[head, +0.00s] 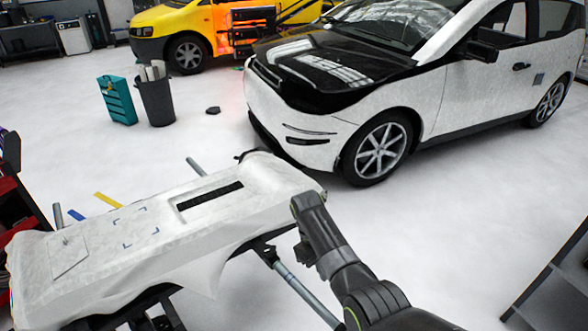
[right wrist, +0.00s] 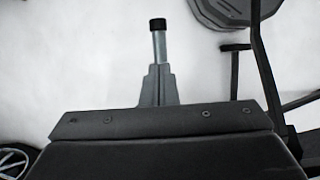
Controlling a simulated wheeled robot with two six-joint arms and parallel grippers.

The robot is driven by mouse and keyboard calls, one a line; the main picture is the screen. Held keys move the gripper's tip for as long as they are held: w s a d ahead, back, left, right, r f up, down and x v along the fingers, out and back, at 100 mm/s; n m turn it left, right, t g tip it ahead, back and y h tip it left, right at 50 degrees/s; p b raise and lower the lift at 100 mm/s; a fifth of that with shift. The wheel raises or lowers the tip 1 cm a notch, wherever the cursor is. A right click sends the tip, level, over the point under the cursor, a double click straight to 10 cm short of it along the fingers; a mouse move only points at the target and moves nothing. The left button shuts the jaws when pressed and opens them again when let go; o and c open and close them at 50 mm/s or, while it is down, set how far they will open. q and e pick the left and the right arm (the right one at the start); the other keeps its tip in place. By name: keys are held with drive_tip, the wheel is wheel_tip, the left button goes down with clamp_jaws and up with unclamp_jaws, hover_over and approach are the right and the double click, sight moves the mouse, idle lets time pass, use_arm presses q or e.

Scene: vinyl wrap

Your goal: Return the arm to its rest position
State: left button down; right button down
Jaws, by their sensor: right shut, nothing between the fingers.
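My right arm (head: 340,265) comes in from the bottom right of the head view and bends just right of the draped stand. My right gripper (head: 303,254) is small and dark there, beside the stand's right end, and its fingers are hard to make out. In the right wrist view its grey fingers (right wrist: 158,85) are together with nothing held between them, over pale floor. A metal tube with a black cap (right wrist: 158,40) shows beyond the fingertips; I cannot tell how far off it is. My left gripper is not in view.
A white-covered panel (head: 150,235) lies on a stand with metal legs (head: 305,292). A white car with a black hood (head: 320,70) stands behind. A dark rack (head: 555,285) is at the lower right. A bin (head: 156,102) and teal drawers (head: 117,100) stand farther back.

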drive_tip(key=s+d+f+m+t+y, duration=0.1)
drive_tip(key=s+d+f+m+t, duration=0.1)
drive_tip(key=s+d+f, duration=0.35)
drive_tip(key=s+d+f+m+t+y, duration=0.1)
drive_tip(key=s+d+f+m+t, duration=0.15)
drive_tip(key=s+d, duration=0.55)
drive_tip(key=s+d+r+m+t, duration=0.1)
drive_tip(key=s+d+r, duration=0.15)
drive_tip(key=s, duration=0.45)
drive_tip(key=s+d+r+m+t+h, duration=0.1)
drive_tip(key=s+r, duration=0.3)
drive_tip(key=s, duration=0.2)
drive_tip(key=s+d+r+m+t, duration=0.1)
drive_tip(key=s+d+r, duration=0.1)
drive_tip(key=s+r, duration=0.35)
wheel_tip(320, 180, down, 28)
drive_tip(key=s+d+g, duration=0.1)
drive_tip(key=g, duration=0.1)
drive_tip(key=s+a+f+b, duration=0.1)
drive_tip(key=s+f, duration=1.4)
drive_tip(key=shift+a+f+g+y, duration=0.15)
drive_tip(key=shift+f+g+y, duration=0.1)
drive_tip(key=shift+g+y, duration=0.1)
drive_tip(key=shift+s, duration=0.1)
